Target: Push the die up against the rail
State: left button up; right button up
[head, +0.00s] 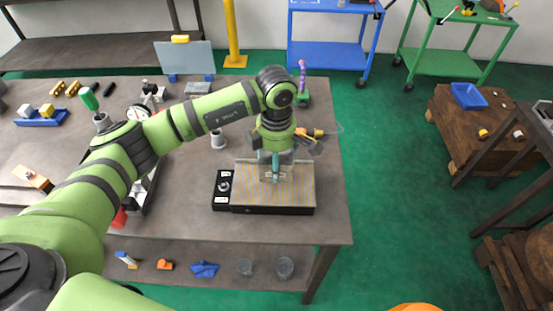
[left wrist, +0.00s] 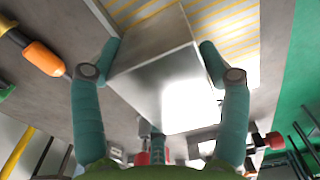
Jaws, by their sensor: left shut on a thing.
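The die looks like a plain, shiny grey metal block (left wrist: 160,75). My left gripper (left wrist: 160,58) is shut on it, with one teal finger against each side. In the head view the gripper (head: 275,172) points down over the yellow-striped top of the chuck (head: 298,196), and the grey block (head: 264,175) shows partly behind the fingers. The block is at the chuck's top, but I cannot tell whether it touches it. My right gripper is not in view.
A black control box (head: 223,187) with a dial adjoins the chuck's left side. A screwdriver with an orange handle (head: 306,132) lies behind the chuck, and a small grey cup (head: 217,139) stands to the left. The table's right edge is close to the chuck. The table front is clear.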

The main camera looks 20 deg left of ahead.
pick_arm(q)
jog(key=shift+w+a+b, duration=0.2)
jog(key=shift+w+b, duration=0.1)
jog(key=o, duration=1.6)
jog(key=shift+o, duration=0.6)
jog(key=shift+w, duration=0.15)
notch_tip(320, 180, up, 12)
jog(key=shift+f, duration=0.1)
